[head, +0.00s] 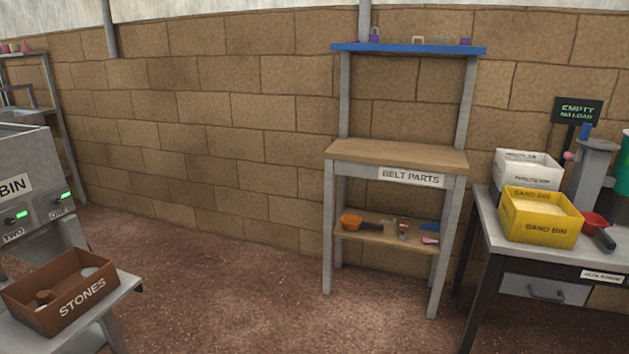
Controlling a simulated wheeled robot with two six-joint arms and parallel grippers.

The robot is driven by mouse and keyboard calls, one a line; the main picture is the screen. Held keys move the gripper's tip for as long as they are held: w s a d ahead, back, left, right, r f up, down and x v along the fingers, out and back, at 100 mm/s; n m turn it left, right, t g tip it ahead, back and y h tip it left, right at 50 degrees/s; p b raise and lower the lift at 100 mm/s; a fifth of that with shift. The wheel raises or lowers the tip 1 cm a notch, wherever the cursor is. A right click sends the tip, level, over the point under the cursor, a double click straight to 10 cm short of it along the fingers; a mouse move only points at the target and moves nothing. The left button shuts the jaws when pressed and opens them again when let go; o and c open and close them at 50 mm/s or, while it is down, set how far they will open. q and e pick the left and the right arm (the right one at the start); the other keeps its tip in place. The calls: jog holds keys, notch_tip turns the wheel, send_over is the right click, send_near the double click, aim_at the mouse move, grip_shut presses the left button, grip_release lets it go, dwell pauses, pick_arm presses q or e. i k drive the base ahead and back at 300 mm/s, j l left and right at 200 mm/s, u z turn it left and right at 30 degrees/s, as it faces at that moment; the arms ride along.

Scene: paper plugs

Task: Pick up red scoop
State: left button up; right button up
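A red scoop (594,221) with a dark handle lies on the grey table (487,222) at the right. It sits just right of the yellow sand bin (541,232), its handle pointing toward the front right. An orange scoop-like thing (350,221) with a dark handle lies on the lower shelf of the belt parts bench. Neither of my grippers shows in the head view.
The belt parts bench (395,155) stands against the brick wall, its top bare. A white bin (528,168) sits behind the sand bin. A brown stones box (62,300) stands at the lower left. The floor (230,290) between is clear.

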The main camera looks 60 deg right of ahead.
aim_at(597, 233)
jog(key=z, duration=3.45)
